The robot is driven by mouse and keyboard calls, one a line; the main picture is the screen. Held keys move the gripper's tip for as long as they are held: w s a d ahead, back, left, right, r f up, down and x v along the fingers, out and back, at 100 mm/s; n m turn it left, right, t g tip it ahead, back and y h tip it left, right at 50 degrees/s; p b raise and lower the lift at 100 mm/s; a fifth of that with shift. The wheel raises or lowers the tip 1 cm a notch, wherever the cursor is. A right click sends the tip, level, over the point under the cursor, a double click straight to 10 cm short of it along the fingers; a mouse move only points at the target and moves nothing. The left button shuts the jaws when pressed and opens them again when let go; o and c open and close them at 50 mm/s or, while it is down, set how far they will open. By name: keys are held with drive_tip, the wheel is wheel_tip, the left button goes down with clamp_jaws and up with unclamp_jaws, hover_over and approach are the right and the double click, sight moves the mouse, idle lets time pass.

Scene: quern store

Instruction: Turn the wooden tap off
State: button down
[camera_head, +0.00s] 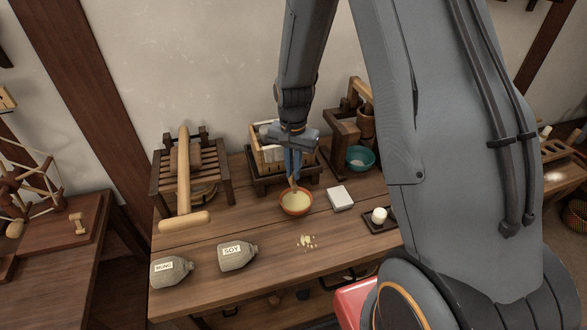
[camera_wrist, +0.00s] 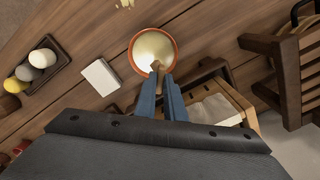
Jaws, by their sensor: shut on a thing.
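My gripper (camera_head: 292,178) points down in front of a pale wooden box (camera_head: 264,157) on a dark stand. Its two blue fingers are shut on a small light-brown wooden piece, which appears to be the wooden tap (camera_wrist: 156,66). The fingers hide most of the tap, so I cannot tell which way its handle is turned. An orange-brown bowl (camera_head: 297,211) of cream-coloured liquid stands just below the tap. It also shows in the wrist view (camera_wrist: 135,64), with the tap's tip over its near rim. I cannot make out any stream.
A white block (camera_head: 341,198) and a dark tray (camera_head: 369,223) lie right of the bowl. Crumbs (camera_head: 307,241) and sacks labelled SOY (camera_head: 237,257) and MUNG (camera_head: 171,271) lie in front. A slatted rack (camera_head: 161,183) with a long mallet (camera_head: 185,219) is at left, a teal bowl (camera_head: 360,158) at right.

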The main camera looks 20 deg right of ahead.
drive_tip(key=m, duration=0.5)
drive_tip(key=shift+w+r+m+p, duration=0.1)
drive_tip(key=shift+m+p, duration=0.2)
drive_tip(key=shift+m, duration=2.1)
drive_tip(key=c, duration=1.8)
unclamp_jaws()
drive_tip(key=shift+d, duration=0.1)
drive_tip(key=shift+c, duration=0.2)
drive_tip(key=shift+r+b, duration=0.7)
drive_tip(key=shift+r, duration=3.15)
drive_tip(key=s+r+n, duration=0.2)
drive_tip(key=s+n, duration=0.7)
drive_tip(key=s+r+n+t, duration=0.1)
drive_tip(key=s+r+n, duration=0.2)
drive_tip(key=s+n, duration=0.5)
drive_tip(key=shift+s+n, duration=0.4)
drive_tip(key=shift+s, duration=0.05)
